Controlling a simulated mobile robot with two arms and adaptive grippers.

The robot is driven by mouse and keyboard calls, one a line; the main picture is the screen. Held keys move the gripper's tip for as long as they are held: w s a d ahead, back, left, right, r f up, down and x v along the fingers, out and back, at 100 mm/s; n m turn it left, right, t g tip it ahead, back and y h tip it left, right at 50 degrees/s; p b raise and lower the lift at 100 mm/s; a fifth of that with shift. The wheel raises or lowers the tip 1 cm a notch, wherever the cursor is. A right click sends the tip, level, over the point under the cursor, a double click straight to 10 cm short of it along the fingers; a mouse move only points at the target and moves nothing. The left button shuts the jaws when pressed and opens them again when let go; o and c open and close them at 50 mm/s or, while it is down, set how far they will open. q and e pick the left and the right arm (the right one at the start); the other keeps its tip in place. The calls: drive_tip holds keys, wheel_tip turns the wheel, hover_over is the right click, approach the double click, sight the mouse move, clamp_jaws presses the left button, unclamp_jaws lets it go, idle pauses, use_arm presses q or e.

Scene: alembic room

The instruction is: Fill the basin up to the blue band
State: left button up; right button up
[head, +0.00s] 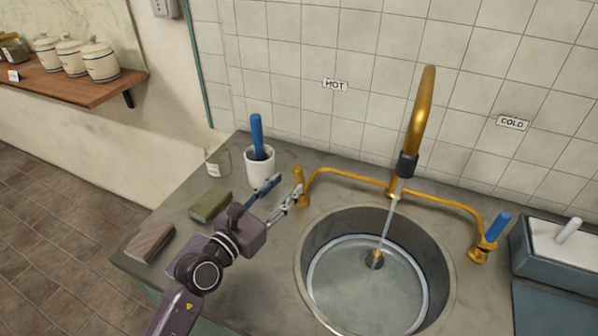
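The round steel basin (308,243) is set in the grey counter. Clear water (350,285) appears to lie in it, with a pale ring around its edge. I cannot make out a distinct blue band. A thin stream (388,220) runs from the brass spout (420,110) down towards the drain (374,260). The brass hot tap (299,180) stands at the left end of the pipe. The cold tap's blue handle (497,227) is at the right end. My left gripper (287,184) has its fingers apart, beside the hot tap; contact is unclear. My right gripper is out of view.
A white cup (260,170) with a blue-handled tool, a glass jar (217,160), a green sponge (211,205) and a brown block (150,242) stand left of the basin. A blue-grey box (560,245) with a white top is at the right.

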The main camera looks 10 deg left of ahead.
sight(295, 177)
use_arm(q)
drive_tip(key=shift+p+x, duration=0.3)
drive_tip(key=shift+x, duration=2.85)
drive_tip(key=shift+d, duration=0.1)
drive_tip(key=shift+s, duration=0.1)
clamp_jaws()
